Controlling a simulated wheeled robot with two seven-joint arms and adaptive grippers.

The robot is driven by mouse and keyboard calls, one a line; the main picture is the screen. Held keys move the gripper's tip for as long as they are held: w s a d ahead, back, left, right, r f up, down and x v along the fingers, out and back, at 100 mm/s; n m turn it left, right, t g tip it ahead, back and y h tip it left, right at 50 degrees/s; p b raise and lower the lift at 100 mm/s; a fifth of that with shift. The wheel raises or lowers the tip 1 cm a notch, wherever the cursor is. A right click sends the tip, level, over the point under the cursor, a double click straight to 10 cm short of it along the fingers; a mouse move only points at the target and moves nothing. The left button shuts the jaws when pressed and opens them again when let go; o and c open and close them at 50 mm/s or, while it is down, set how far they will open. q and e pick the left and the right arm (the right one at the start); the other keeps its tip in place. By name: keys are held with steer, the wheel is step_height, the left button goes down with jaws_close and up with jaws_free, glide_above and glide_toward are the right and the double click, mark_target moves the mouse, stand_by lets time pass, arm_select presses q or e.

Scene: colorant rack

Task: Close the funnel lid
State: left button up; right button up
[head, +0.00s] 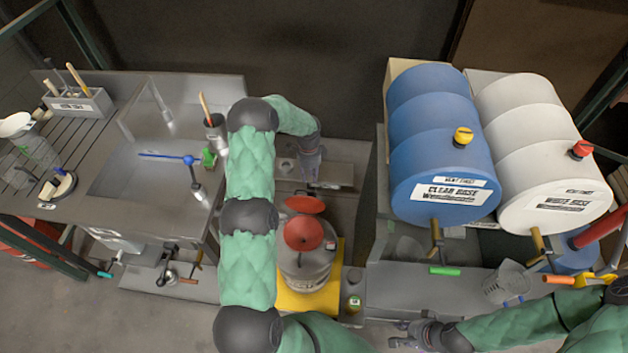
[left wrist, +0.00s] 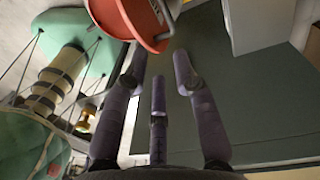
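The red funnel (head: 304,233) sits on top of a grey container (head: 306,270). Its round red lid (head: 305,204) stands raised at the funnel's far side. My left gripper (head: 310,180) is just beyond the lid, with its fingers pointing down. In the left wrist view, a red round part of the funnel or lid (left wrist: 135,20) shows at the top, and I cannot tell which. There the left gripper's fingers (left wrist: 165,75) are spread with nothing between them. My right gripper (head: 402,335) is low at the front, its fingers apart and empty, away from the funnel.
The container stands on a yellow base (head: 325,290). A sink counter (head: 110,150) is at the left. Blue (head: 435,130) and white (head: 530,150) drums lie on a stand at the right, with taps below. A small jar (head: 354,304) stands beside the yellow base.

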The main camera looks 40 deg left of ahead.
mark_target(306, 191)
arm_select(q)
steer(key=f, duration=0.3)
steer(key=a+f+b, duration=0.1)
steer(key=f, duration=0.5)
steer(key=shift+s+a+f+b, duration=0.15)
steer(key=shift+a+f+b, duration=0.2)
steer(key=shift+f, duration=0.05)
steer(key=shift+c, duration=0.2)
jaws_close()
